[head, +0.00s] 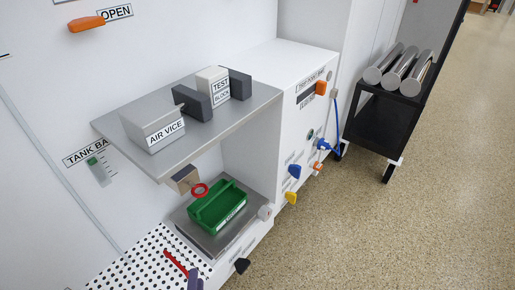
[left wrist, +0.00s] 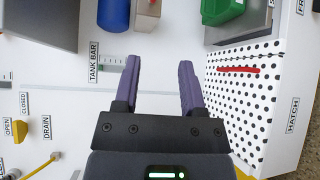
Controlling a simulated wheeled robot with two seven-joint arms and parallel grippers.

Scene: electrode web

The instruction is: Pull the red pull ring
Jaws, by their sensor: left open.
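The red pull ring (head: 194,190) shows in the head view, below the grey shelf. It is beside a small metal-and-tan block (head: 183,179) and just left of the green bin. My left gripper (left wrist: 160,82) is open and empty in the left wrist view, its two purple fingers apart over the white panel. In the left wrist view the block (left wrist: 147,12) is at the top edge, and I cannot make out the ring clearly there. My right gripper is not in view.
The grey shelf (head: 105,125) overhangs the ring and carries the air vice (head: 150,130) and test block (head: 213,84). The green bin (head: 218,207) sits on a metal plate close by. A red strip (head: 176,263) lies on the dotted perforated surface (head: 140,262) near my gripper.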

